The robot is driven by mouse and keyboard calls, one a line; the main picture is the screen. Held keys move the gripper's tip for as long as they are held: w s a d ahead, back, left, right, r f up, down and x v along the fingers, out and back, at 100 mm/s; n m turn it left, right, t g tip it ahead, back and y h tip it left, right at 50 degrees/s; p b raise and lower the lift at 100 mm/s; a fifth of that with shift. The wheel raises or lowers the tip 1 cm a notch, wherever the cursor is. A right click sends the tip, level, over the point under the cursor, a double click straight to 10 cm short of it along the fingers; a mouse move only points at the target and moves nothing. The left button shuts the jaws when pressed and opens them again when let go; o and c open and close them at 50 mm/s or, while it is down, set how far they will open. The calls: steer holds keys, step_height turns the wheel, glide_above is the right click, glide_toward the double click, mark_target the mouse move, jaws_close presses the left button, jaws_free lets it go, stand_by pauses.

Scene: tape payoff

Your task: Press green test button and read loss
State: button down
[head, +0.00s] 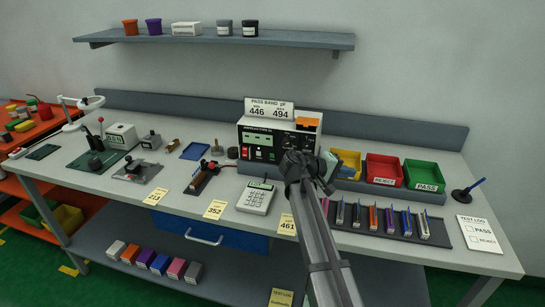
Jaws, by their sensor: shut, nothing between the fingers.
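The test instrument (266,138) stands at the back of the bench, a white box with a dark front panel, small green displays and red parts low on its left. A sign on top (269,108) reads PASS BAND, with 446 and 494. My gripper (303,158) is shut and empty, in front of the instrument's lower right. It hides that part of the panel, and I cannot tell whether it touches.
A calculator (256,197) sits in front of the instrument. Yellow (347,164), red REJECT (384,170) and green PASS (422,175) bins stand to the right. A dark rack (436,233) of several coloured pieces lies before them. A TEST LOG card (480,233) lies far right.

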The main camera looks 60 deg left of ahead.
mark_target(272, 155)
steer(key=s+a+n+y, duration=0.1)
steer(key=s+a+n, duration=0.2)
steer(key=s, duration=0.5)
steer(key=s+a+n+t+y, duration=0.1)
steer(key=s+a+n, duration=0.2)
steer(key=s+a, duration=0.2)
steer(key=s+a+n+y, duration=0.1)
steer(key=s+a+n, duration=0.2)
steer(key=s, duration=0.9)
steer(key=shift+a+f+t, duration=0.2)
steer(key=shift+a, duration=0.25)
steer(key=shift+a+f+t, duration=0.2)
steer(key=shift+a, duration=0.25)
steer(key=shift+w+a, duration=3.1)
steer(key=shift+w, duration=0.05)
steer(key=shift+w+a, duration=0.15)
steer(key=shift+w+a, duration=0.15)
